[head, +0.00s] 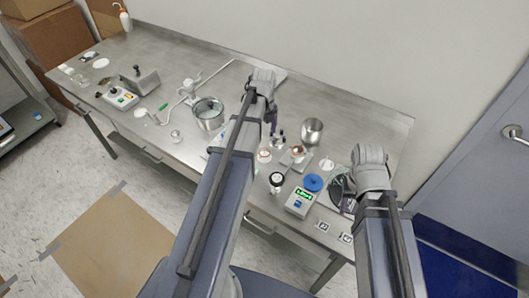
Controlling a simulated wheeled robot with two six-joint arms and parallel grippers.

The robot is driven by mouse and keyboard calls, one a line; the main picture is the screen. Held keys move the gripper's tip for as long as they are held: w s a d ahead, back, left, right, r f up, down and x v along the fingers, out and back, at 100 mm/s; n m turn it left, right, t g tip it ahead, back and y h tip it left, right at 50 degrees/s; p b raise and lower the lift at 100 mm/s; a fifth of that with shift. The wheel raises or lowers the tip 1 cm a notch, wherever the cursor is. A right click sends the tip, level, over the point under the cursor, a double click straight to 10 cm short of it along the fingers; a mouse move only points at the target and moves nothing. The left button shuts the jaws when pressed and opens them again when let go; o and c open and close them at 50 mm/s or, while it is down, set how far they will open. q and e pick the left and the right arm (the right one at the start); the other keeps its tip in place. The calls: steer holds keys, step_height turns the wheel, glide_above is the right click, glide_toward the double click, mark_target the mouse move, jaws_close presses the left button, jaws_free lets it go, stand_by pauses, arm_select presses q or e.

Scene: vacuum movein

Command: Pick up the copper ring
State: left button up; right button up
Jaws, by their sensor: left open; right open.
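A small copper-coloured round piece (298,150) sits on a grey stand near the middle right of the steel bench. A pinkish round piece (264,155) lies just left of it. Both are too small to tell for certain which is the copper ring. My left gripper (273,118) is open above the bench, behind and left of these pieces, partly hidden by its own wrist. My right gripper (343,193) is open near the bench's right front part, to the right of the pieces and apart from them. Its fingertips are hard to make out.
A steel cup (312,131) stands behind the copper-coloured piece. A black-topped jar (276,182), a blue disc (313,182) and a scale with a green display (299,203) stand in front. A glass-topped pot (208,112) is at left. The back right of the bench is clear.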

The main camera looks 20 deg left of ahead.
arm_select(q)
steer(key=shift+s+f+b, duration=0.1)
steer(key=shift+f+b, duration=3.8)
arm_select(e)
steer(key=shift+f, duration=3.95)
arm_select(q)
steer(key=shift+f, duration=0.25)
arm_select(e)
steer(key=shift+f, duration=0.25)
arm_select(q)
steer(key=c, duration=1.2)
steer(key=shift+r, duration=0.1)
arm_select(e)
steer(key=shift+r, duration=0.15)
arm_select(q)
steer(key=shift+r, duration=0.2)
jaws_close()
arm_select(e)
steer(key=shift+r, duration=0.2)
arm_select(q)
step_height(320, 180, up, 10)
steer(key=p, duration=1)
arm_select(e)
step_height(320, 180, up, 10)
